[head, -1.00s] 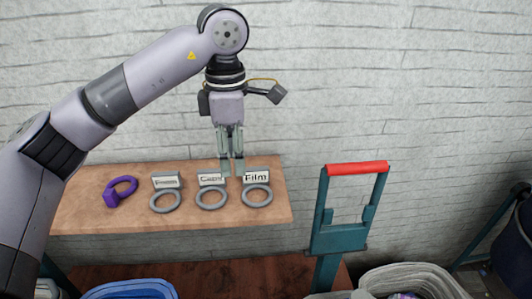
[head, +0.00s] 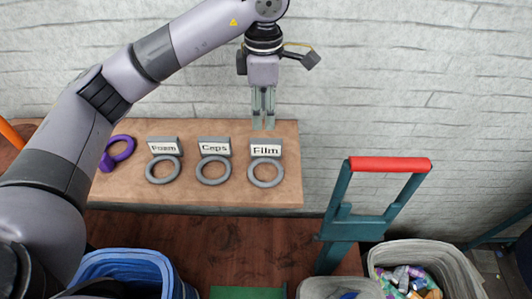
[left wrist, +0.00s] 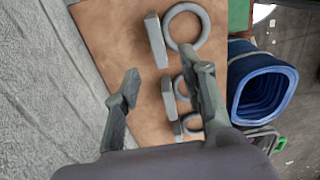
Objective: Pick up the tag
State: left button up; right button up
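Three grey tags with rings stand in a row on the wooden shelf (head: 225,194): Foam (head: 163,172), Caps (head: 213,172) and Film (head: 266,173). A purple tag (head: 118,152) with a ring lies at the left end, partly behind my arm. My left gripper (head: 263,128) points down just behind and above the Film tag, apart from it. In the left wrist view its fingers (left wrist: 166,84) are spread with nothing between them. The grey tags (left wrist: 156,40) lie beyond, partly hidden by one finger; their labels cannot be read there. My right gripper is not in view.
A teal stand with a red handle (head: 390,163) rises right of the shelf. A blue bin (head: 125,258) stands below at left. A grey bin (head: 455,265) with colourful scraps is at lower right. A pale brick wall (head: 430,80) is close behind the shelf.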

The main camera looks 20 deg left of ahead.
pick_arm(q)
jog(key=p, duration=0.1)
send_over(264, 140)
notch_tip(264, 140, down, 5)
jog(key=shift+s+d+r, duration=0.1)
jog(key=shift+s, duration=0.05)
notch_tip(264, 140, down, 5)
jog(key=p, duration=0.3)
jog(key=shift+r, duration=0.15)
jog(key=shift+f, duration=0.3)
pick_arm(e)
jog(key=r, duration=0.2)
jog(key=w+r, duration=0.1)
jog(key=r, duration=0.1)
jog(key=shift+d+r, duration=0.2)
pick_arm(q)
jog(key=shift+c, duration=0.3)
grip_shut()
